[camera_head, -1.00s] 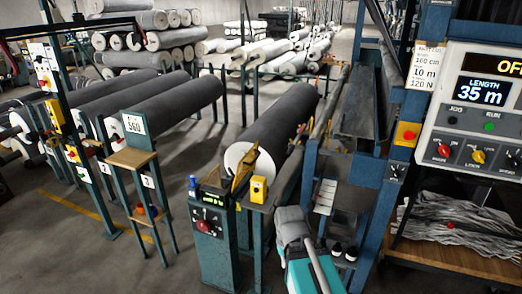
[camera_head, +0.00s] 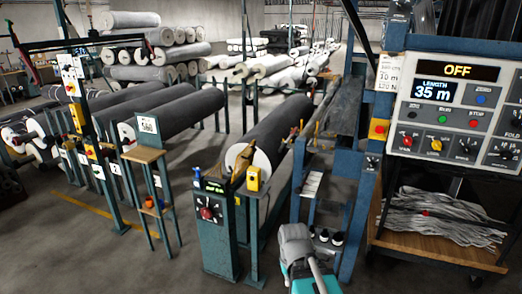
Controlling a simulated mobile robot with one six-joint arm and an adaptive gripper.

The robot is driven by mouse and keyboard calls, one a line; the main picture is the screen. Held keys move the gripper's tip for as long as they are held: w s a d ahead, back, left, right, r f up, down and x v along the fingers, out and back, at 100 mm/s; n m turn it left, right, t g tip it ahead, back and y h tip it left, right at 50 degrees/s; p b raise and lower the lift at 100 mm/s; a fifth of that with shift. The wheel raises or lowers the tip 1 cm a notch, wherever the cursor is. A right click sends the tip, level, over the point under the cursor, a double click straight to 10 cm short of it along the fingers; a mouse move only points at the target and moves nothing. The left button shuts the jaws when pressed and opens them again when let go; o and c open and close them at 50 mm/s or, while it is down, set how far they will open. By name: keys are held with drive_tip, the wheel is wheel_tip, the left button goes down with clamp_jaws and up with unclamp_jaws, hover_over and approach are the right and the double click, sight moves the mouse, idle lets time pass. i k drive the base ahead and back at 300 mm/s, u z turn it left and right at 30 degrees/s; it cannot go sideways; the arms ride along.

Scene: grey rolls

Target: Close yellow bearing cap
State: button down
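A grey fabric roll (camera_head: 275,135) with a pale end face lies at the middle. At its near end, a tilted yellow-brown piece (camera_head: 239,167), which looks like the bearing cap, stands up above the dark green machine post (camera_head: 216,235). It looks raised, but its hinge and exact angle are too small to tell. My grey and teal arm (camera_head: 297,258) shows at the bottom, in front of and right of the post. My gripper's fingers are not in view.
A control panel (camera_head: 458,107) reading OFF and 35 m is at the right, above a wooden shelf (camera_head: 440,247) with grey scraps. A blue frame (camera_head: 362,200) stands beside my arm. A small wooden-shelf stand (camera_head: 147,154) is left. Floor at lower left is clear.

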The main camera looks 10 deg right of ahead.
sight(250, 162)
drive_tip(key=k, duration=0.45)
drive_tip(key=z, duration=0.45)
drive_tip(key=i, duration=2.35)
drive_tip(key=u, duration=0.7)
